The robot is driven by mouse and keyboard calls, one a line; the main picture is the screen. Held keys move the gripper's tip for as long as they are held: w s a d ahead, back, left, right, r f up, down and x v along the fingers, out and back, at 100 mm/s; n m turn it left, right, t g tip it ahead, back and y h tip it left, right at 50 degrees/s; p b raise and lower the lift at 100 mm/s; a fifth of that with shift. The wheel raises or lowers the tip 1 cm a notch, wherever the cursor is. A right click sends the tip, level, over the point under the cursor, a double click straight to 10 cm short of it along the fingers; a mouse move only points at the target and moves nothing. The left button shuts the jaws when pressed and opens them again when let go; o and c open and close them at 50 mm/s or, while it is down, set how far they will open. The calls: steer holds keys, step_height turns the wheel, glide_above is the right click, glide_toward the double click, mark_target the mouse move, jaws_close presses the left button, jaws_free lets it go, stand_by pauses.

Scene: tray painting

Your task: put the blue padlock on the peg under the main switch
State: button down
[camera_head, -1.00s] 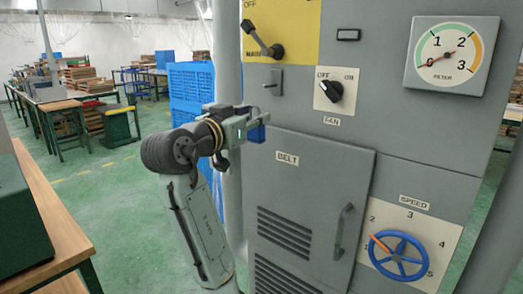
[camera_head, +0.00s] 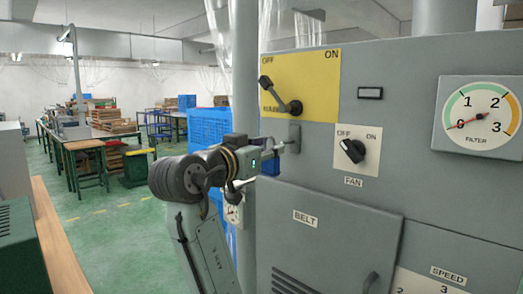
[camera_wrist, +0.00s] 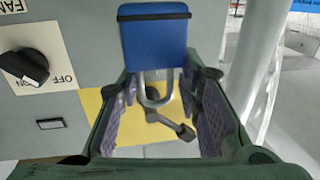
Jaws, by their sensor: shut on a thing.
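The blue padlock (camera_wrist: 155,42) is held between the two fingers of my gripper (camera_wrist: 160,95), its grey shackle (camera_wrist: 146,92) showing in the wrist view. In the head view, my gripper (camera_head: 276,150) is level with the peg plate (camera_head: 294,134), and a little of the padlock (camera_head: 270,167) shows below the fingers. The main switch (camera_head: 281,95) is on the yellow panel above, its lever toward OFF. It also shows in the wrist view (camera_wrist: 172,125). The peg is largely hidden by the gripper, so I cannot tell whether the shackle is around it.
The fan knob (camera_head: 352,150) is right of the peg plate. The belt door (camera_head: 335,235) is below, and the filter gauge (camera_head: 480,117) is far right. A blue crate stack (camera_head: 210,127) stands behind my arm.

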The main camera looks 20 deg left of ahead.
mark_target(290, 147)
steer(key=shift+w+d+f, duration=0.1)
steer(key=shift+w+d, duration=0.2)
steer(key=shift+w, duration=0.45)
steer(key=shift+w+d+f, duration=0.1)
steer(key=shift+w+d, duration=0.15)
steer(key=shift+w, duration=0.45)
steer(key=shift+w+d, duration=0.3)
steer(key=shift+w, duration=0.45)
steer(key=shift+w+d+f, duration=0.15)
steer(key=shift+w+f, duration=0.25)
steer(key=shift+w, duration=0.15)
steer(key=c, duration=1.1)
jaws_free()
